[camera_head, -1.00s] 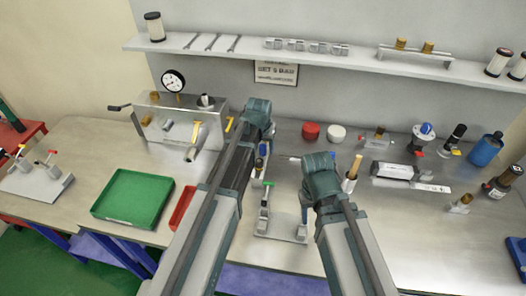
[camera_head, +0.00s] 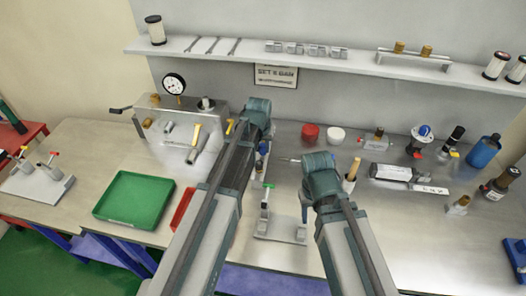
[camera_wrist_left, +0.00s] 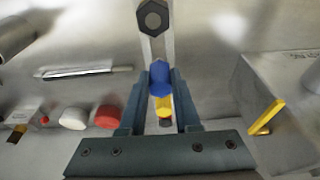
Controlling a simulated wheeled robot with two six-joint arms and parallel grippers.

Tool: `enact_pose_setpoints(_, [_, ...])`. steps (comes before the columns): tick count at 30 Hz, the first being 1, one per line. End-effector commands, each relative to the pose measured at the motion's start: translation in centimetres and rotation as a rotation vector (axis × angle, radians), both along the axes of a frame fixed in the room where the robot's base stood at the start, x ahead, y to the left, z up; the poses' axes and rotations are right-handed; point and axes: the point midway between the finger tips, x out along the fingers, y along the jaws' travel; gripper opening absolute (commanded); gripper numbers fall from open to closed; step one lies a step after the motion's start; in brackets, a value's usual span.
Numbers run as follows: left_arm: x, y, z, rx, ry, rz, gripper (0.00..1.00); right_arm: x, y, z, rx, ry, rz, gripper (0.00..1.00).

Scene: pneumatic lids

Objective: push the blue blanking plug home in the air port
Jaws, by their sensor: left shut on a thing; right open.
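The blue blanking plug (camera_wrist_left: 159,71) is between the two fingers of my left gripper (camera_wrist_left: 160,82) in the left wrist view. A yellow part with a dark end (camera_wrist_left: 164,106) shows just below it, also between the fingers. In the head view my left gripper (camera_head: 262,150) is low over the bench, with a bit of blue showing at its fingers. A metal hexagonal fitting (camera_wrist_left: 153,18) on a pale bar shows ahead of the plug in the wrist view; I cannot tell whether it is the air port.
A green tray (camera_head: 134,199) and a gauge block (camera_head: 172,118) stand to the left. Red (camera_head: 310,133) and white (camera_head: 336,135) caps lie behind my grippers. Several pneumatic parts and a blue bottle (camera_head: 483,152) crowd the right.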

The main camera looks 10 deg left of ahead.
Motion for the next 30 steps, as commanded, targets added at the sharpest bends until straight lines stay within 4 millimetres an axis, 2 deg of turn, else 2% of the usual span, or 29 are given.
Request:
enact_pose_setpoints(1, [0.0,0.0,0.6,0.0,0.0,0.0,0.0,0.0,0.0,0.6,0.0,0.0,0.0,0.5])
enact_pose_setpoints(16, [0.0,0.0,3.4,0.0,0.0,0.0,0.0,0.0,0.0,3.4,0.0,0.0,0.0,0.5])
enact_pose_setpoints(30, [0.0,0.0,3.8,0.0,0.0,0.0,0.0,0.0,0.0,3.8,0.0,0.0,0.0,0.5])
